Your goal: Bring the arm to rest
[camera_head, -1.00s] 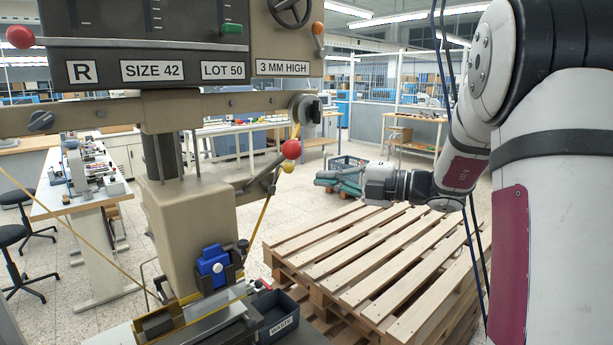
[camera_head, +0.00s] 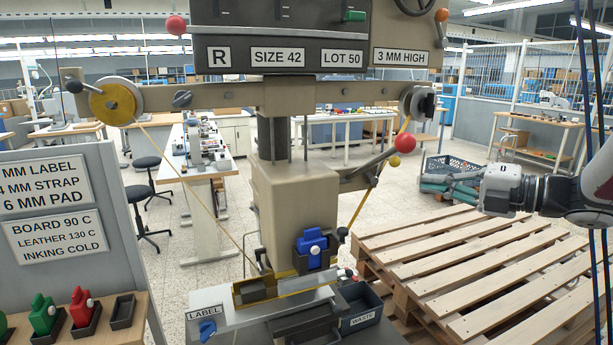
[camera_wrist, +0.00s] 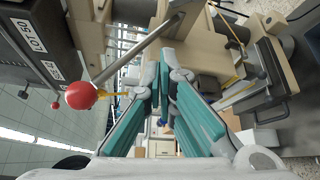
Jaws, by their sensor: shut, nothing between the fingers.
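My gripper (camera_head: 432,182) is out to the right of the stamping press (camera_head: 292,205) in the head view. It points left, above or in front of the pallet's far edge; I cannot tell the exact distance. In the wrist view its two teal fingers (camera_wrist: 163,65) meet at the tips with nothing between them. The press's lever with a red ball (camera_head: 405,143) is near the fingers; the red ball also shows at the left of the wrist view (camera_wrist: 81,95). I see no contact.
A wooden pallet stack (camera_head: 470,262) stands below my arm. A dark crate (camera_head: 462,165) is behind my gripper. A blue block (camera_head: 312,248) sits at the press, with a waste bin (camera_head: 362,308) beside it. A grey sign board (camera_head: 75,215) stands at left.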

